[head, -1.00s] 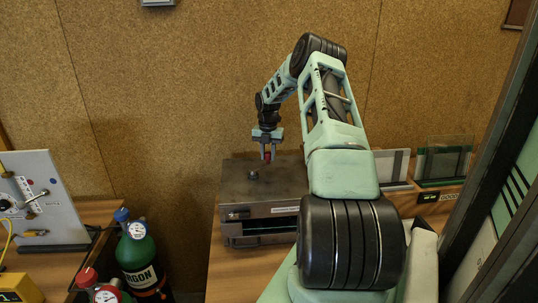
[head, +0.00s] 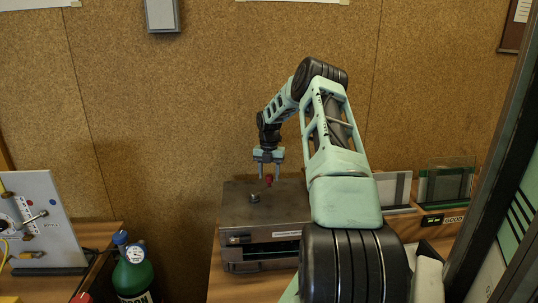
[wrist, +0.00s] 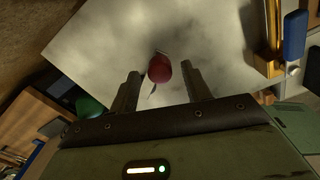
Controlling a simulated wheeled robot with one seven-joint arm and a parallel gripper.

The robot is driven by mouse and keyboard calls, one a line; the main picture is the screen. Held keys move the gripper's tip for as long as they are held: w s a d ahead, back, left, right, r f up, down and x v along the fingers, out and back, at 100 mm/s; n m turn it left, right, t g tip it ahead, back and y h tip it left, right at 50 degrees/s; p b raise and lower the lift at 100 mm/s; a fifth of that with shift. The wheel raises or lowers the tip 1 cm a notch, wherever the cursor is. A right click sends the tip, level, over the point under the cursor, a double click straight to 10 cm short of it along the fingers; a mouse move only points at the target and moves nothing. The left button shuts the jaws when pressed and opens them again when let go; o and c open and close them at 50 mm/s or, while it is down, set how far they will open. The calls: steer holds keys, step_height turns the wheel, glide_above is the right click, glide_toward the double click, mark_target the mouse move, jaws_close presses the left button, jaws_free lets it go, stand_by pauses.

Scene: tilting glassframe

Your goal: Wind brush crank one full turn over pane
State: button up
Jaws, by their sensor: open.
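A dark metal box (head: 228,214) stands on the wooden table and has an open slot in its front. A greenish strip (head: 285,247), possibly a pane edge, shows inside the slot; a brush is not visible. The red crank knob (head: 268,182) is over the back of the box top. In the wrist view the knob (wrist: 159,67) appears between my fingertips, with a thin metal bar partly hidden beneath it. My gripper (head: 269,177) points down, open, with one finger on each side of the knob. No contact shows. A short dark hub (head: 255,198) stands on the box top.
Framed panes (head: 395,190) and a green-edged pane (head: 446,187) stand at the right. A grey panel with levers (head: 42,220) stands on the left bench. A green gas bottle (head: 133,276) is in the gap between the tables. A corkboard wall closes the back.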

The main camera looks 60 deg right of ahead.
step_height(320, 180, up, 16)
steer(key=b, duration=0.4)
